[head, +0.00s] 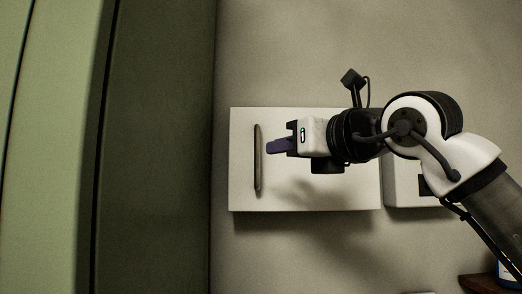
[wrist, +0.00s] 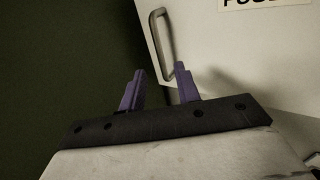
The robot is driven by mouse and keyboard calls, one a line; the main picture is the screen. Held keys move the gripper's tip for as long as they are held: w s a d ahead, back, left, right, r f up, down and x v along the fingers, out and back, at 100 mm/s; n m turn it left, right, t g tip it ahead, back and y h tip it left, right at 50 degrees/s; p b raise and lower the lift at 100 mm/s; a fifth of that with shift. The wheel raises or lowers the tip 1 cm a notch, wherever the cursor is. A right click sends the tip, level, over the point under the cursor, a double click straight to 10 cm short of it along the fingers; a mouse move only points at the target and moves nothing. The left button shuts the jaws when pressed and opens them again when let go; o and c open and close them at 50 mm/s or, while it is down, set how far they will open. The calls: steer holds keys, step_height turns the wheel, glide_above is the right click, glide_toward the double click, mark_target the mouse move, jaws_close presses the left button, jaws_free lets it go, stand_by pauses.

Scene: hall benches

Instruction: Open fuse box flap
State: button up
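The fuse box flap (head: 330,195) is a white rectangular panel on the wall, and it looks closed. A dark vertical bar handle (head: 258,160) is on its left side. In the wrist view, the handle (wrist: 163,45) is a grey curved bar, with part of a label (wrist: 262,3) on the flap (wrist: 235,55) at the top edge. My gripper (head: 272,146) is in front of the flap, just right of the handle in the head view.
A tall green cabinet or door (head: 150,150) stands close on the left, with a dark side face. A second white box (head: 405,190) is on the wall to the right, partly behind my arm. A brown ledge (head: 480,284) with a blue-and-white item (head: 508,275) is at the lower right.

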mark_target(259, 154)
steer(key=p+x, duration=0.1)
steer(key=x, duration=0.7)
steer(key=shift+a, duration=0.1)
jaws_close()
